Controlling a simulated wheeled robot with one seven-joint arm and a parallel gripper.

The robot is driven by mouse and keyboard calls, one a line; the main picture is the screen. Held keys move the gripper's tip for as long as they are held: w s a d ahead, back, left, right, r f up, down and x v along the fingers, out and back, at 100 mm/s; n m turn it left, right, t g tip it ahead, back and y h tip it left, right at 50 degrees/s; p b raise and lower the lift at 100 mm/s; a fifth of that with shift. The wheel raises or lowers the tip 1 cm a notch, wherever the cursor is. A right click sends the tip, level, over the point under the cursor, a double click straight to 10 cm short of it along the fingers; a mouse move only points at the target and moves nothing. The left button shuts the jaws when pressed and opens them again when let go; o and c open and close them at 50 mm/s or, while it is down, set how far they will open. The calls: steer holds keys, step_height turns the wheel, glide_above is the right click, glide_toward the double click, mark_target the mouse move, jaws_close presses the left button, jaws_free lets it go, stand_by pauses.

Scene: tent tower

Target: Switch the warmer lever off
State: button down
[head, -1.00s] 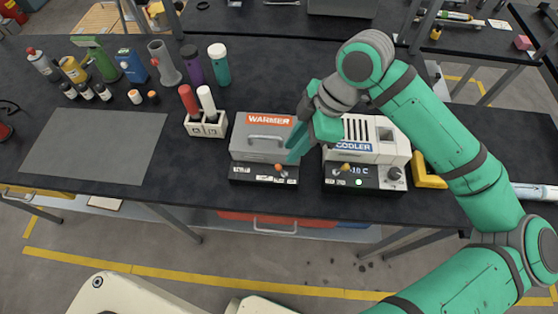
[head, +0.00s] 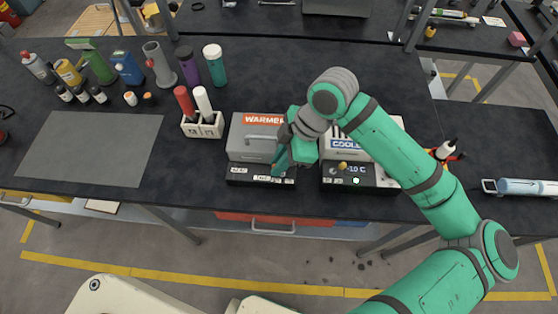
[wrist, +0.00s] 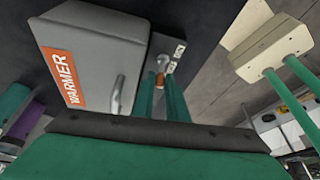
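The grey warmer (head: 258,142), with an orange WARMER label, stands on the black bench. It also shows in the wrist view (wrist: 95,55). Its dark control panel (head: 245,174) is on the front edge. The lever (wrist: 163,64), with a small orange-brown knob, shows in the wrist view at the fingertips of my gripper (wrist: 161,80). In the head view my gripper (head: 281,163) is low at the right part of this panel and hides the lever. A narrow gap shows between the fingers, with the knob at it. I cannot tell whether they press on it.
The white cooler (head: 345,150) stands close to the right of the warmer, partly behind my arm. A rack (head: 203,129) with a red and a white tube stands to the left. Bottles stand farther left, behind a grey mat (head: 90,148).

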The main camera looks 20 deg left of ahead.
steer(key=shift+a+h, duration=0.15)
steer(key=shift+h, duration=0.15)
steer(key=shift+a+h, duration=0.1)
steer(key=shift+h, duration=0.2)
steer(key=c, duration=2)
jaws_free()
steer(key=shift+s, duration=0.15)
steer(key=v, duration=1)
steer(key=shift+s+r, duration=0.1)
steer(key=shift+r, duration=0.3)
